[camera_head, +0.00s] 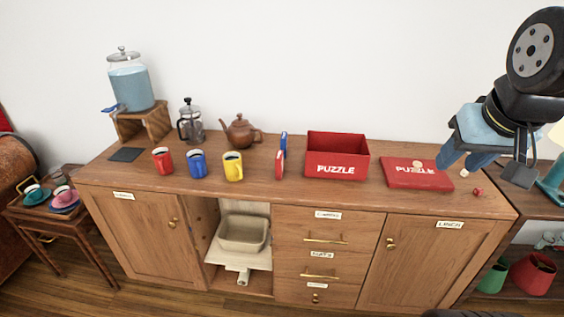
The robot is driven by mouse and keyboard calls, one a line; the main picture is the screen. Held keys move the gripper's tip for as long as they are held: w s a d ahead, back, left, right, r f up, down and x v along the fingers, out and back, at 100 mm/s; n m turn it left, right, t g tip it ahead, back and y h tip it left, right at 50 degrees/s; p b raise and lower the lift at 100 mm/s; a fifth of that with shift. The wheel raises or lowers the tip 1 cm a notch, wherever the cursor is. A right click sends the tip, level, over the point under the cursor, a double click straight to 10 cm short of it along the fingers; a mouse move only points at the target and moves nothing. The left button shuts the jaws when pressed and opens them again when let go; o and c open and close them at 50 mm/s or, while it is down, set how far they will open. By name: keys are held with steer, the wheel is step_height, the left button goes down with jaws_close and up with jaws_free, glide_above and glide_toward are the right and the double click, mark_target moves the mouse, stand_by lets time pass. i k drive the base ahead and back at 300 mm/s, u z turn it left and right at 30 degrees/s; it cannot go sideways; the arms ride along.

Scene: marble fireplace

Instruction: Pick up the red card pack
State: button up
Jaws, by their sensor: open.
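A narrow red and white pack (279,163), which looks like the red card pack, stands on edge on the wooden cabinet top (330,192), just left of the red PUZZLE box. A similar blue pack (284,142) stands directly behind it; I cannot tell whether they touch. My gripper (462,163) is at the upper right, with blue fingers pointing down, open and with nothing seen between them. It is well to the right of the red pack, over or in front of the right end of the flat red PUZZLE lid.
The open red PUZZLE box (336,170) stands beside the packs, and the PUZZLE lid (418,178) lies farther right. A small red piece (478,191) lies near the right end. Yellow (233,167), blue (197,165) and red mugs (163,161) stand left. A teapot (240,133) stands behind them.

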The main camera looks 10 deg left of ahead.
mark_target(280, 157)
steer(key=z, duration=1.3)
steer(key=k, duration=1)
steer(key=u, duration=0.85)
steer(key=i, duration=1)
